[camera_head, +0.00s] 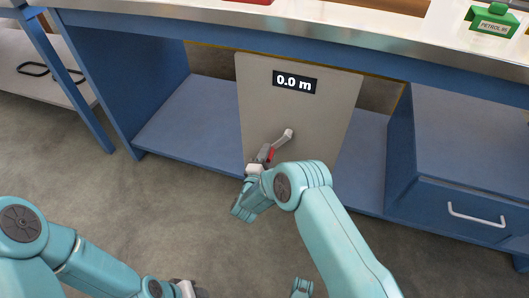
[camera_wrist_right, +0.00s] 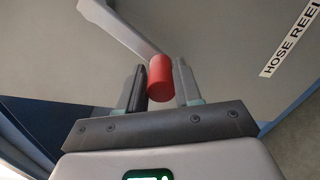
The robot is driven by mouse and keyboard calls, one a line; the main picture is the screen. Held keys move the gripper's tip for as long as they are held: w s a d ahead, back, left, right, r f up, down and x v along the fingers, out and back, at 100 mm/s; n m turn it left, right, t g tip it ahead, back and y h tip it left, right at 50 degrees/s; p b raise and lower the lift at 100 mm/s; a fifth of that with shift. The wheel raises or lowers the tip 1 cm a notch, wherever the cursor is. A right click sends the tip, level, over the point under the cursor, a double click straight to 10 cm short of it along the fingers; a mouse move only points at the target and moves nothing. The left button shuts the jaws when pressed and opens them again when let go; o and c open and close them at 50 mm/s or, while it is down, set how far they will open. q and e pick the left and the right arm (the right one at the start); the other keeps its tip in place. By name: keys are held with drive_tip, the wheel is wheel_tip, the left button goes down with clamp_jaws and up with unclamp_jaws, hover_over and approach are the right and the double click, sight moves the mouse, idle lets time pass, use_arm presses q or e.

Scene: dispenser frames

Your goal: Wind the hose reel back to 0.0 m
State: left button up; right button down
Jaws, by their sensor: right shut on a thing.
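The hose reel is a grey panel (camera_head: 258,95) standing under the workbench. Its black display (camera_head: 294,82) reads 0.0 m. A light grey crank arm (camera_head: 284,139) ends in a red handle (camera_head: 271,154). My right gripper (camera_head: 266,155) is at the handle. In the right wrist view, its fingers are on both sides of the red handle (camera_wrist_right: 160,78), shut on it, with the crank arm (camera_wrist_right: 118,27) running up and left. A label (camera_wrist_right: 292,45) reading "HOSE REEL" shows there too. My left gripper (camera_head: 188,290) is low in the head view, partly cut off; its fingers are unclear.
The blue workbench (camera_head: 215,30) spans the top, with a blue lower shelf (camera_head: 190,120) behind the panel. A drawer with a silver handle (camera_head: 476,217) is at the right. The floor at left is clear.

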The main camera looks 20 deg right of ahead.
drive_tip(key=shift+s+d, duration=0.1)
drive_tip(key=shift+d, duration=0.3)
drive_tip(key=shift+r, duration=0.1)
drive_tip(key=c, duration=1)
unclamp_jaws()
drive_tip(key=shift+o, duration=0.5)
drive_tip(key=shift+r, duration=0.1)
drive_tip(key=shift+a, duration=0.1)
drive_tip(key=shift+a, duration=0.1)
drive_tip(key=shift+s+a, duration=0.2)
drive_tip(key=shift+s, duration=0.15)
drive_tip(key=p+v, duration=0.4)
drive_tip(key=v, duration=1.1)
drive_tip(key=shift+s+p, duration=0.15)
drive_tip(key=shift+p, duration=0.25)
